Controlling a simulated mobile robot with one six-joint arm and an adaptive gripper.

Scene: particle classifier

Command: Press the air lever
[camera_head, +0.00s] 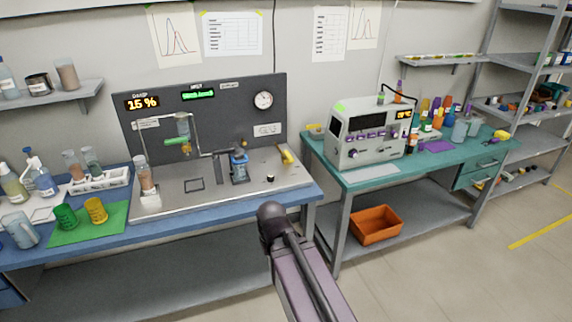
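The particle classifier stands on the left blue bench, with a dark upright panel (225,120) and a grey metal base plate (215,197). A yellow lever-like handle (288,157) sits at the right end of the base plate, near the panel; its label is too small to read, so I cannot confirm it is the air lever. A small green part (177,141) is on the glass and tube assembly at the left. My arm rises from the bottom centre, in front of the bench and apart from the handle. I see no gripper fingers.
The panel has a 15 % display (143,103) and a round gauge (263,100). A blue device (239,166) and a small black knob (270,178) stand on the base plate. Green and yellow cups (95,210) are at left. A grey instrument (368,133) stands on the right bench.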

